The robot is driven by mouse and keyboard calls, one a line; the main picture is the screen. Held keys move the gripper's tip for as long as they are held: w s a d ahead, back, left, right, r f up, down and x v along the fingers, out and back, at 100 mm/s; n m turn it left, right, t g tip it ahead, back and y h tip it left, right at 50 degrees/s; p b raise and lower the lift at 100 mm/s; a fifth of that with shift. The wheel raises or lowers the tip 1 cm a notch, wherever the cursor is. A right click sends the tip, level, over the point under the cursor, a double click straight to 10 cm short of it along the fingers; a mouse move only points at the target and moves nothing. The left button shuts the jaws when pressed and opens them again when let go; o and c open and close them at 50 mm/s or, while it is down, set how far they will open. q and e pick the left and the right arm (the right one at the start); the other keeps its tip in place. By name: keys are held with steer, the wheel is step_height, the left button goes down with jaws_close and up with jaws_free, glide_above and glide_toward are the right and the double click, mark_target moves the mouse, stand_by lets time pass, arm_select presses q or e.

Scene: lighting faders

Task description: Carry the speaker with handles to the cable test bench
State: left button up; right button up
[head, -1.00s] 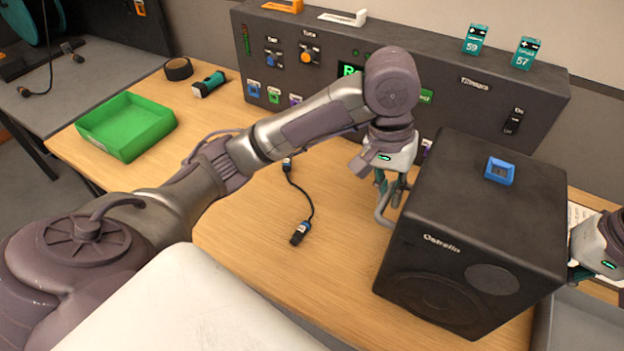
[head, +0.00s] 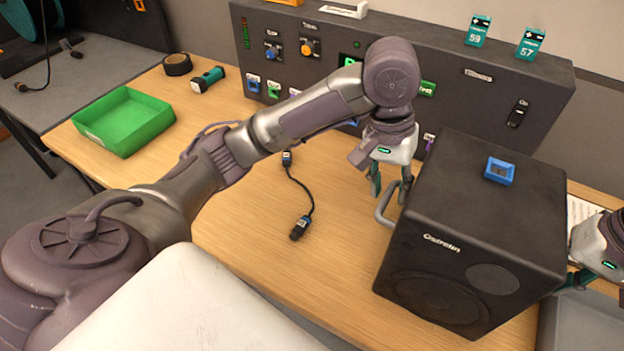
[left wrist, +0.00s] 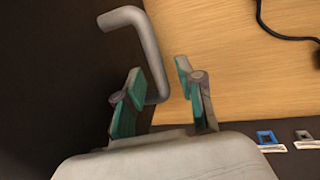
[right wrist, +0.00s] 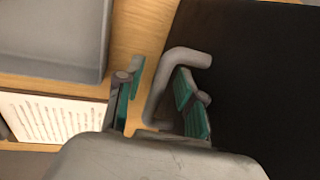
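The speaker (head: 475,215) is a large black box at the right of the wooden bench (head: 260,230), its front facing me. It looks set down on the bench top; its underside is hidden. My left gripper (head: 390,188) is open at its left grey handle (head: 384,208). In the left wrist view that handle (left wrist: 148,50) runs between the spread fingers. My right gripper (head: 575,285) is at the speaker's right side, partly out of the head view. In the right wrist view its fingers are apart with the right handle (right wrist: 160,90) between them.
A dark console (head: 400,60) with knobs and ports stands behind. A small blue item (head: 500,170) lies on the speaker. A grey bin (head: 575,325) is at lower right.

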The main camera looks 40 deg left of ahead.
steer(key=shift+r, duration=0.15)
arm_select(q)
step_height(320, 180, up, 10)
steer(key=a, duration=0.2)
steer(key=shift+r, duration=0.2)
arm_select(e)
step_height(320, 180, up, 12)
steer(key=d, duration=0.2)
steer(key=shift+f, duration=0.25)
arm_select(q)
steer(key=shift+s, duration=0.1)
arm_select(e)
steer(key=shift+w, duration=0.1)
